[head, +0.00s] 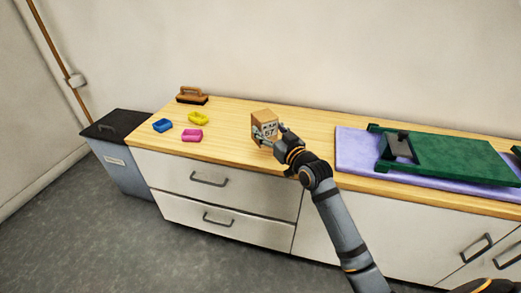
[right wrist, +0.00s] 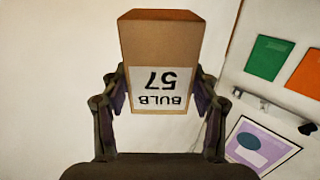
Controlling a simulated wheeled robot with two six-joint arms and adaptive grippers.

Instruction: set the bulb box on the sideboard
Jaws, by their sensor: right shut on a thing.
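The bulb box (head: 264,123) is a small brown carton with a white label. In the right wrist view the bulb box (right wrist: 160,50) shows "BULB 57" upside down. My right gripper (head: 267,140) is shut on it, with one finger on each side. The sideboard (head: 230,147) has a light wood top and white drawers. My left gripper is not in view.
Left on the top are a brush (head: 192,96), a yellow piece (head: 198,118), a pink piece (head: 191,135) and a blue piece (head: 162,125). At right, a green board (head: 465,160) lies on a purple mat (head: 352,152). A grey bin (head: 125,170) stands at left.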

